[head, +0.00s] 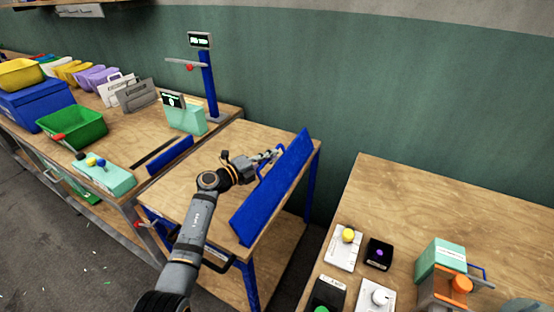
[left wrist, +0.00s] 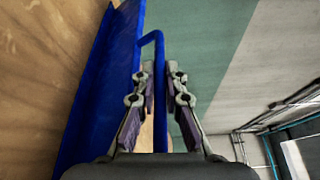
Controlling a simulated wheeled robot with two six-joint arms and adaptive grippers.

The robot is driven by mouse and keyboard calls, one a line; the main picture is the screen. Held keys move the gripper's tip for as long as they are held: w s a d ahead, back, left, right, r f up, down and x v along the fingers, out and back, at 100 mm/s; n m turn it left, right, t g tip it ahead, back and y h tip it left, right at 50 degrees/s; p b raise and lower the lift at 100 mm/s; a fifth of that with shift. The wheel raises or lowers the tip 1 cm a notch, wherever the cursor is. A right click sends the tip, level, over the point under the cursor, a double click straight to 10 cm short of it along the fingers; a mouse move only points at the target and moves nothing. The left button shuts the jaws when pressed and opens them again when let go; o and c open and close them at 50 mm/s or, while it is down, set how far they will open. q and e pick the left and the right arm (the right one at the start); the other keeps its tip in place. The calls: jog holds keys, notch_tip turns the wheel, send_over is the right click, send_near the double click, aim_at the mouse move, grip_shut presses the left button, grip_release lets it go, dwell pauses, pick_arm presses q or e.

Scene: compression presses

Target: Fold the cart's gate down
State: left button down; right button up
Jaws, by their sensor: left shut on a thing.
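The cart (head: 195,185) has a wooden top and blue legs. Its blue gate (head: 280,188) is a long panel along the top's right edge, standing up at a tilt. In the left wrist view the gate (left wrist: 108,90) runs along the left of the fingers, with its blue bar handle (left wrist: 158,50) between them. My left gripper (head: 270,156) reaches over the cart top from the left and is shut on this handle. The fingers (left wrist: 160,85) show on both sides of the bar. My right gripper is not in view.
A shorter blue panel (head: 170,155) stands at the cart's left edge. A workbench with a green bin (head: 72,130) and a blue post (head: 209,85) adjoins on the left. Another wooden table (head: 450,200) with several small devices stands right, across a gap. A green wall (head: 380,90) is behind.

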pick_arm(q)
jog(key=shift+w+a+f+n+b, duration=0.3)
jog(key=shift+a+f+n+b, duration=0.2)
jog(key=shift+a+n, duration=0.25)
jog(key=shift+a, duration=0.1)
